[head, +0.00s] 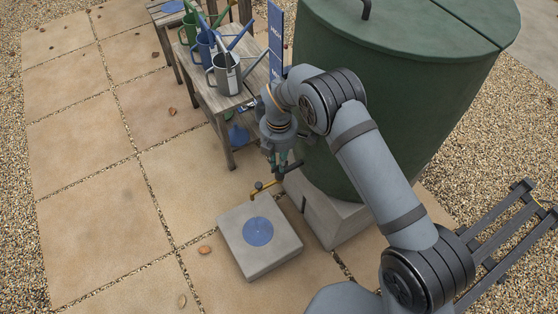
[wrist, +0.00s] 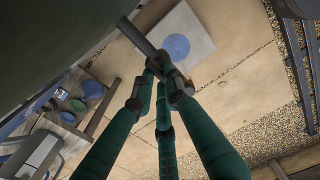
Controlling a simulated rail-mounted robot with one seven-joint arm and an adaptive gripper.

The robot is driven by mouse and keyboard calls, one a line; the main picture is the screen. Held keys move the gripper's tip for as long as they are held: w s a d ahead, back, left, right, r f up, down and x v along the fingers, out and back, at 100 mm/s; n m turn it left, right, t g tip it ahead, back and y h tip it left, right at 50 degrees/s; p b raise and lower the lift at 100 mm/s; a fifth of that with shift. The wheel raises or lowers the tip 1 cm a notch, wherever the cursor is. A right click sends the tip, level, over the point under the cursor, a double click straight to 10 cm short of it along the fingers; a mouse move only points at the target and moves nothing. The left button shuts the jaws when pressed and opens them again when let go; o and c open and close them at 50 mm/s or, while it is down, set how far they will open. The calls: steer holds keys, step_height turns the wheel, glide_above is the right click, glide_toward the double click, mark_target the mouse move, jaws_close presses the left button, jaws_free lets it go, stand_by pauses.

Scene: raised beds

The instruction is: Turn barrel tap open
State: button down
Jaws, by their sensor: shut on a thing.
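The green barrel (head: 390,110) stands on a concrete plinth. Its brass tap (head: 264,186) sticks out low on the barrel's left side, above a concrete block. My gripper (head: 281,166) is at the tap from above, with its green fingers pointing down. In the wrist view, my gripper's fingertips (wrist: 168,78) are closed together at the end of a grey bar (wrist: 137,36) that comes from the barrel side. The fingers hide most of the tap's handle, and how far it is turned cannot be told. No water shows at the spout.
A concrete block (head: 232,243) with a blue disc (head: 258,231) lies below the tap. A wooden bench (head: 213,98) with several watering cans (head: 227,73) stands to the left of the barrel. A dark rack (head: 510,235) lies at the right.

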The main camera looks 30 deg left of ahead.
stand_by(0.4)
steer(key=c, duration=1.7)
jaws_free()
steer(key=shift+c, duration=0.2)
step_height(320, 180, up, 12)
step_height(320, 180, down, 12)
steer(key=shift+r, duration=0.1)
